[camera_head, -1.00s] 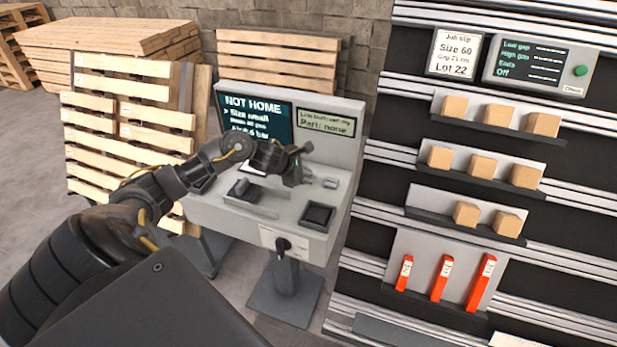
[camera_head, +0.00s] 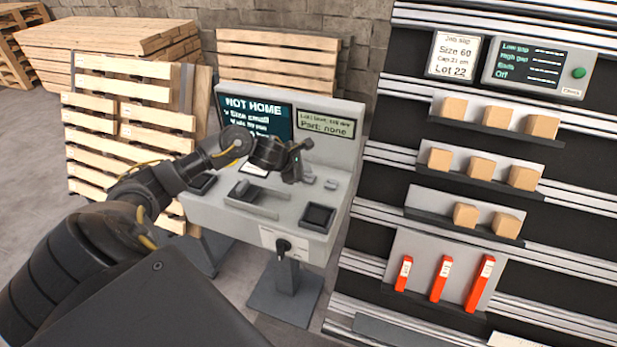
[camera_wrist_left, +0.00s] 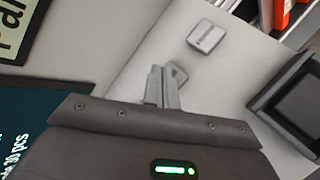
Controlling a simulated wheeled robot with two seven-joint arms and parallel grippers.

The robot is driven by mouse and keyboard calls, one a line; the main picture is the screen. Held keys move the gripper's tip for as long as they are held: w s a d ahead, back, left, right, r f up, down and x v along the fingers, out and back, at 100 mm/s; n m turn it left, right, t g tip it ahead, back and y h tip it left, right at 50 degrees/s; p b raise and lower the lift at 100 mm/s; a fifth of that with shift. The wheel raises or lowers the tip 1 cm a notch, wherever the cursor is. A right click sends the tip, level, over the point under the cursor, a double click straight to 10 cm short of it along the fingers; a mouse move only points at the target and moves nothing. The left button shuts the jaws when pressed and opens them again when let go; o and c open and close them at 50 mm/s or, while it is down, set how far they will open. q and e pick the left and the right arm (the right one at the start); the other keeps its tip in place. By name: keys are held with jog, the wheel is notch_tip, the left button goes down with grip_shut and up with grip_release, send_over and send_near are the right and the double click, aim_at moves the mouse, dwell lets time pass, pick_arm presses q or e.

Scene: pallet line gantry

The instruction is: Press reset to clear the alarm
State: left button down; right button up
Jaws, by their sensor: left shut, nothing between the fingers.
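The grey operator console (camera_head: 240,216) carries a dark screen (camera_head: 257,118) headed "NOT HOME" and a pale green panel (camera_head: 325,123) reading "Part: none". The wrist view shows a light square button (camera_wrist_left: 206,36) with a label too small to read. No button is clearly legible as reset. My left gripper (camera_head: 296,176) is shut and empty, low over the desk; its fingers (camera_wrist_left: 163,84) partly cover a grey shape (camera_wrist_left: 178,72). I cannot tell whether they touch it. My right gripper is out of view.
The desk has a black square tray (camera_head: 318,216), a slotted fixture (camera_head: 252,197) and a front knob (camera_head: 283,245). A rack at right holds several wooden blocks (camera_head: 495,174), red pieces (camera_head: 441,278) and a display with a green button (camera_head: 579,73). Pallets (camera_head: 130,130) stand behind left.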

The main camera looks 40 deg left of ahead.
pick_arm(q)
jog(key=shift+r+p, duration=1.6)
jog(key=shift+r, duration=0.95)
